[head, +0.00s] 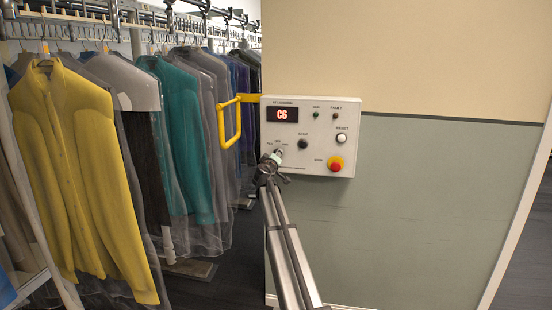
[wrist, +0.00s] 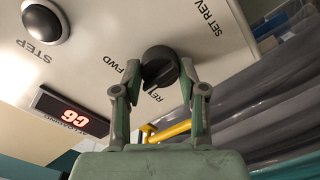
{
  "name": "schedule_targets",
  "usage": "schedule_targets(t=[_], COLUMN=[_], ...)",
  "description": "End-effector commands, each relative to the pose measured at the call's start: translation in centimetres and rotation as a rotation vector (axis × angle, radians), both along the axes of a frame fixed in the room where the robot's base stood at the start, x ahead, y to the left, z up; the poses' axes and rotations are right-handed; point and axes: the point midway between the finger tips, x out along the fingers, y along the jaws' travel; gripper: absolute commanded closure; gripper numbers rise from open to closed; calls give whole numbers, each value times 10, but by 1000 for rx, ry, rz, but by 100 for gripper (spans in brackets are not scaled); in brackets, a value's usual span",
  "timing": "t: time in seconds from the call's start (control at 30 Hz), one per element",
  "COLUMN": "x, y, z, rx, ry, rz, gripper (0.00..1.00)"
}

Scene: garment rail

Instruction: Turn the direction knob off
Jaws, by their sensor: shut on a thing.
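The control panel (head: 318,110) is a white box on the wall with a red "C6" display (head: 283,115). The direction knob (wrist: 159,64) is small, round and black. In the wrist view it sits between the two fingertips of my gripper (wrist: 161,75), which is shut on it, one finger on each side. Labels reading FWD, SET REV and a partly covered "RET" lie around the knob. In the head view my gripper (head: 271,160) is at the panel's lower left corner and hides most of the knob.
A black STEP button (head: 303,144), a white RESET button (head: 341,138) and a red emergency button (head: 336,163) share the panel. A yellow bar handle (head: 229,122) sticks out left of it. Bagged garments, including a yellow shirt (head: 80,160), hang on the left.

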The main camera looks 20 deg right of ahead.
Motion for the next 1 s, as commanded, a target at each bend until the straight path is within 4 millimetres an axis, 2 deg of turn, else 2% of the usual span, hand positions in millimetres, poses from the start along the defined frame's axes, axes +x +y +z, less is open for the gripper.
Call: schedule_targets(t=[0.37,0.4,0.43,0.47,0.83,1.0], x=[2,2,2,2,-1,-12], y=[0,0,0,0,1,8], z=[2,2,2,2,1,0], rx=[-6,-6,-6,-6,-4,-4], ry=[1,1,1,1,2,2], rz=[2,2,2,2,1,1], gripper=[93,48,37,33,33,33])
